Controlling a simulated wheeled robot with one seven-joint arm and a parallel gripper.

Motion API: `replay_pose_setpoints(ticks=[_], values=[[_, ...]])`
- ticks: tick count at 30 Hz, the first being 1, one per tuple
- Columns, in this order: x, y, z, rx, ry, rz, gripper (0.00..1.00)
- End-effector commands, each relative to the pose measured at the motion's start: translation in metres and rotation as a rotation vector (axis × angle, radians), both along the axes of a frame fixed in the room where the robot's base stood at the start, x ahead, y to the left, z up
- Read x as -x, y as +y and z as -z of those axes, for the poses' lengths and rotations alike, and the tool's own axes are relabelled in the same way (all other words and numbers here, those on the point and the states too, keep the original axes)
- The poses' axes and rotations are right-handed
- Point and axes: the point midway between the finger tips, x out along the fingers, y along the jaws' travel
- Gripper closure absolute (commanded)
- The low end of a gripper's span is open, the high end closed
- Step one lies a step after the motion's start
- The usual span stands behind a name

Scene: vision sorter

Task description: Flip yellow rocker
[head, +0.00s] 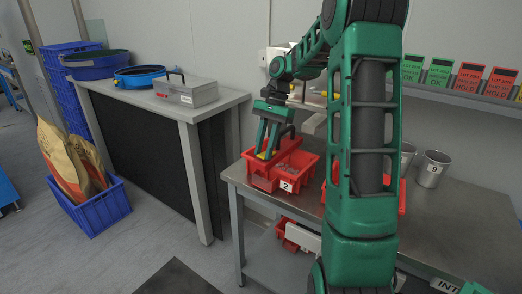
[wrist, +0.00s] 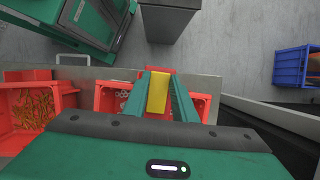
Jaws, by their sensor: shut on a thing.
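The yellow rocker (wrist: 158,92) is a small plain yellow block between the green fingers of my gripper (wrist: 160,98) in the wrist view. My gripper is shut on it. In the head view my gripper (head: 267,154) points down over the red bins at the left end of the metal table, with a bit of yellow at its fingertips. I cannot tell whether the rocker touches the bin below it. The fingers hide part of its sides.
A red bin labelled 2 (head: 287,186) holds small grey parts. In the wrist view another red bin (wrist: 68,88) holds orange-yellow pieces. Metal cups (head: 433,168) stand at the table's right. A grey case (head: 186,91) and blue pans sit on the left bench.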

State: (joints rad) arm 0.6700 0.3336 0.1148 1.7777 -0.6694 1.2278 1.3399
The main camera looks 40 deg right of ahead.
Motion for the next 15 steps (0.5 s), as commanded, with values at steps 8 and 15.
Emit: replay_pose_setpoints(ticks=[8,15], values=[[0.0014,-0.0031,-0.0003,-0.034,0.012,0.002,0.97],[0.0013,-0.0029,-0.0005,-0.033,0.012,0.002,0.97]])
